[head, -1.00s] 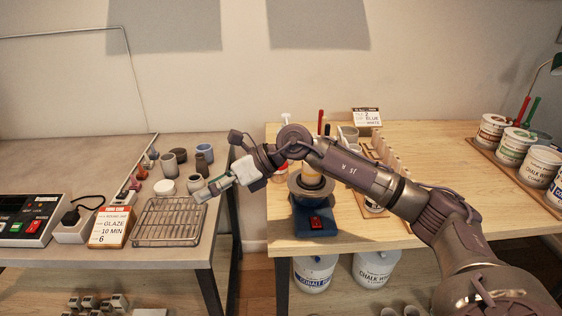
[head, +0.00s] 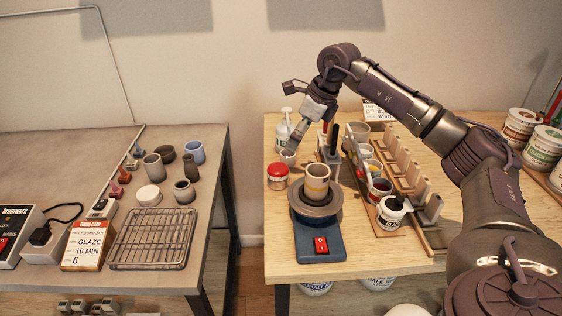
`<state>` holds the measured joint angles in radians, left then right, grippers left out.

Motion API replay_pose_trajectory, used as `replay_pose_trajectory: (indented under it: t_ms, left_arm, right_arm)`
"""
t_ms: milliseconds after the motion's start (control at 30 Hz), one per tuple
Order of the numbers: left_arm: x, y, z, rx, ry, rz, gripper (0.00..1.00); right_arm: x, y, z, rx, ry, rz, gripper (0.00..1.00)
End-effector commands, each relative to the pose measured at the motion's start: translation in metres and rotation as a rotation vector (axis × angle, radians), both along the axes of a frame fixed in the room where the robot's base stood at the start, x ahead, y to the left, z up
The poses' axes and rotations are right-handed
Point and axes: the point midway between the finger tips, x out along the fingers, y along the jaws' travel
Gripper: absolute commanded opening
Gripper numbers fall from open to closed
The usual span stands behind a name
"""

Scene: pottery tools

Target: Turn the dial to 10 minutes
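No dial can be made out in the head view. The electrical unit (head: 14,236) at the far left is cut off by the picture edge; part of its dark front and a red area show. My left gripper is not in view.
A wire rack (head: 152,238) and several pots stand on the grey table (head: 50,155). The wooden table (head: 380,255) holds a blue-based wheel (head: 320,246) with a banded cup (head: 317,180), a red-lidded jar (head: 277,176) and paint pots. A gap separates the tables.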

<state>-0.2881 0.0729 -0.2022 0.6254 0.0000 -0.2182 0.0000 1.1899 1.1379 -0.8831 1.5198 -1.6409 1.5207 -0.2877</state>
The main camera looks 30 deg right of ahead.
Motion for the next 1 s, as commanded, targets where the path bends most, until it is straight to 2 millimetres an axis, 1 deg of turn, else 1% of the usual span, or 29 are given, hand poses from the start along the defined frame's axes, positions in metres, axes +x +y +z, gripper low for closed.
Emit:
replay_pose_trajectory:
  t_ms: [33,100,200,367,500,600,667,800,1000]
  left_arm:
    - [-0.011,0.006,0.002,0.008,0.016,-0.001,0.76]
    - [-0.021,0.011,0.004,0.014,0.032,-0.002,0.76]
    - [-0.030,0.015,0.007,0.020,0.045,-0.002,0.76]
    - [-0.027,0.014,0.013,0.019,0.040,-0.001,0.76]
    - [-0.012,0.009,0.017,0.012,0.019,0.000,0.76]
    - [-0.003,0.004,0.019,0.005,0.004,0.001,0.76]
    - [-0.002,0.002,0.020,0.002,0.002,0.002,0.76]
    - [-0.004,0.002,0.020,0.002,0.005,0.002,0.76]
    - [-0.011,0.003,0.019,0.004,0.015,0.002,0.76]
  right_arm:
    - [0.002,0.003,-0.010,0.001,0.005,0.002,0.89]
    - [0.007,0.006,-0.023,0.002,0.006,0.002,0.89]
    - [0.014,0.011,-0.043,0.002,0.006,0.002,0.89]
    - [0.025,0.018,-0.074,0.002,0.005,0.001,0.89]
    - [0.032,0.023,-0.094,0.003,0.003,0.001,0.89]
    - [0.035,0.025,-0.103,0.001,0.002,0.002,0.89]
    - [0.036,0.026,-0.106,0.002,0.000,0.002,0.89]
    - [0.037,0.026,-0.110,0.001,0.000,0.000,0.89]
    - [0.037,0.026,-0.110,0.001,-0.001,0.001,0.89]
